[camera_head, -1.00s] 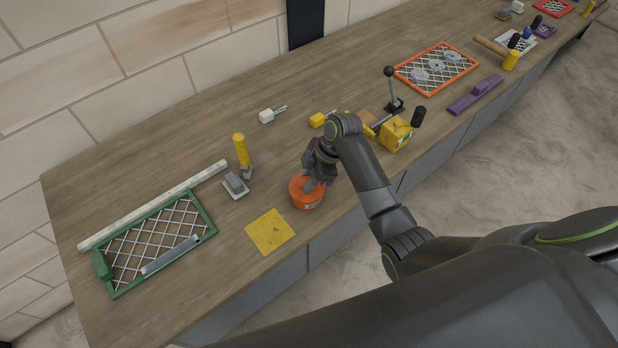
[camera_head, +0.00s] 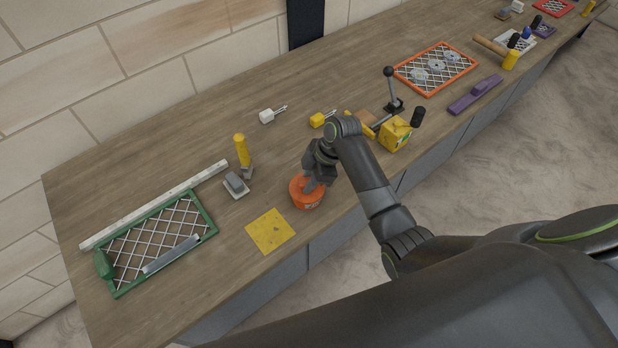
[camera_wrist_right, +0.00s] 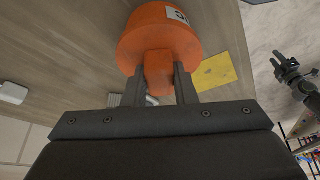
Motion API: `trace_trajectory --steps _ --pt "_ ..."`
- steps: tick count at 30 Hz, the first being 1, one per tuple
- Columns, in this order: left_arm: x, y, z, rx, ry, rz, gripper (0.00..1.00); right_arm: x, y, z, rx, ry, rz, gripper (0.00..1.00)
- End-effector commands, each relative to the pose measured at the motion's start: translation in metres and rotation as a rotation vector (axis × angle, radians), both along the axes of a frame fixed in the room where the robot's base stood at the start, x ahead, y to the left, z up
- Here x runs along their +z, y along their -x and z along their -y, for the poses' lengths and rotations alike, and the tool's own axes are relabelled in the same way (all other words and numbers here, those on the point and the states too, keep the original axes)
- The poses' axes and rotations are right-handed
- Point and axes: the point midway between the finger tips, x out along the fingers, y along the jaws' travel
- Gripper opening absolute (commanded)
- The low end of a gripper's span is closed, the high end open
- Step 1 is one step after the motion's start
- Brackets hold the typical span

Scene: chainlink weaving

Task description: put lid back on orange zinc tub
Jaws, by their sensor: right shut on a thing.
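The orange zinc tub (camera_head: 308,201) stands on the bench near its front edge, with a pale label on its side. It also shows in the wrist view (camera_wrist_right: 150,28). My right gripper (camera_head: 312,183) is over the tub, pointing down. In the wrist view its fingers are shut on the orange block-shaped knob of the lid (camera_wrist_right: 158,72). The lid is at the tub's top; I cannot tell whether a thin gap lies between them. My left gripper is out of the head view; a dark gripper (camera_wrist_right: 290,72), apparently my left one, shows small in the wrist view.
A yellow square sheet (camera_head: 270,231) lies left of the tub. A green mesh frame (camera_head: 209,222) is at the left. A yellow box device with a lever (camera_head: 396,135) is at the right.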

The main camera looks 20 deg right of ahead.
Motion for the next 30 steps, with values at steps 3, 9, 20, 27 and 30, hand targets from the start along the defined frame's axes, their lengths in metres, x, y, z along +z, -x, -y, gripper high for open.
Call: trace_trajectory --steps 3,9,20,27,30 --pt "0.0014 0.0001 -0.0001 0.0 0.0 0.0 0.36 -0.0001 0.0002 -0.0002 0.0 0.0 0.0 0.03" --pt "0.001 0.0001 0.0 0.0 0.0 0.0 0.36 -0.0004 0.0001 -0.0002 0.0 0.0 0.0 0.03" --pt "0.001 0.0001 0.0 0.0 0.0 0.0 0.36 -0.0003 0.0 -0.0001 0.0 0.0 0.0 0.5" --pt "0.001 0.0002 0.0001 0.0 0.0 0.0 0.36 -0.0003 0.0001 0.0 0.0 0.0 0.0 0.62" --pt "0.001 0.0002 0.0001 0.0 0.0 0.0 0.36 -0.0003 0.0 0.0 0.0 0.0 0.0 0.72"
